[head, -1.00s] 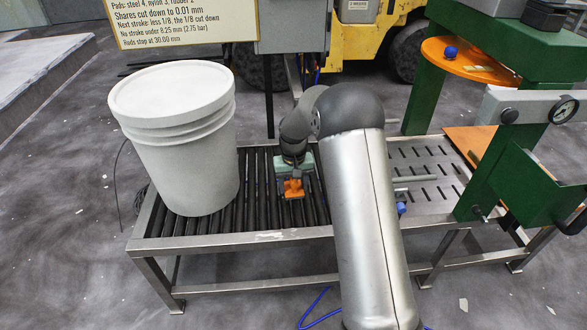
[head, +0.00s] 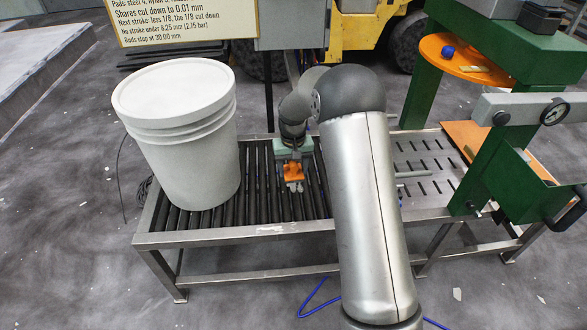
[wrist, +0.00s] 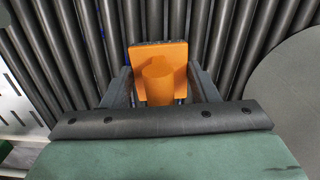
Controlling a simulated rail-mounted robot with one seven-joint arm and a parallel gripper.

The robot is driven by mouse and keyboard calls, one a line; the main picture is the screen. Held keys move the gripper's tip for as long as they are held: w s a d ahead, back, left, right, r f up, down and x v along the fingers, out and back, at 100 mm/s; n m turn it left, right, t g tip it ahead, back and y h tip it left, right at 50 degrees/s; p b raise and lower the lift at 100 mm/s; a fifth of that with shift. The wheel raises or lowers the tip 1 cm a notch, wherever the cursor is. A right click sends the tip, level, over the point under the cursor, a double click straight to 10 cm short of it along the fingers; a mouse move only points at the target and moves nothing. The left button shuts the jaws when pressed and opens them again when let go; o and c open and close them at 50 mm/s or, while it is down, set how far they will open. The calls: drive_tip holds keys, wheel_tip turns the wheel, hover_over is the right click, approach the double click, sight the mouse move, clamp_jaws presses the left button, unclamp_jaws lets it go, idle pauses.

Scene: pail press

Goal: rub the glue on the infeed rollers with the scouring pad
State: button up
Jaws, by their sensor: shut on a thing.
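My gripper (head: 293,163) is shut on the scouring pad's orange holder (head: 293,173), over the infeed rollers (head: 258,190). The wrist view shows the orange holder (wrist: 162,72) between the two fingers, with a thin dark pad edge (wrist: 160,43) along its far side. The pad's underside is hidden, and I cannot tell whether it touches the rollers. Pale grey-white patches, which look like glue (head: 295,187), show on the rollers just in front of the holder. The dark rollers (wrist: 215,40) also fill the far part of the wrist view.
A large white lidded pail (head: 185,140) stands on the rollers at the left. A slotted metal table (head: 425,165) and the green press frame (head: 485,160) are at the right. Bare rollers lie between the pail and my arm. A sign (head: 185,18) stands behind.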

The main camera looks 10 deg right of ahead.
sight(293, 194)
drive_tip(key=shift+r+p, duration=0.2)
drive_tip(key=shift+p, duration=1.3)
drive_tip(key=shift+f+b, duration=2.5)
drive_tip(key=shift+f, duration=1.3)
drive_tip(key=shift+w+d+f, duration=0.1)
drive_tip(key=shift+w+f, duration=0.35)
drive_tip(key=shift+w, duration=0.3)
drive_tip(key=shift+w+d+f+b, duration=0.1)
drive_tip(key=shift+w+b, duration=0.3)
drive_tip(key=shift+w, duration=0.75)
drive_tip(key=s, duration=0.4)
drive_tip(key=shift+a, duration=0.2)
drive_tip(key=shift+r+p, duration=2.7)
drive_tip(key=shift+r, duration=1.45)
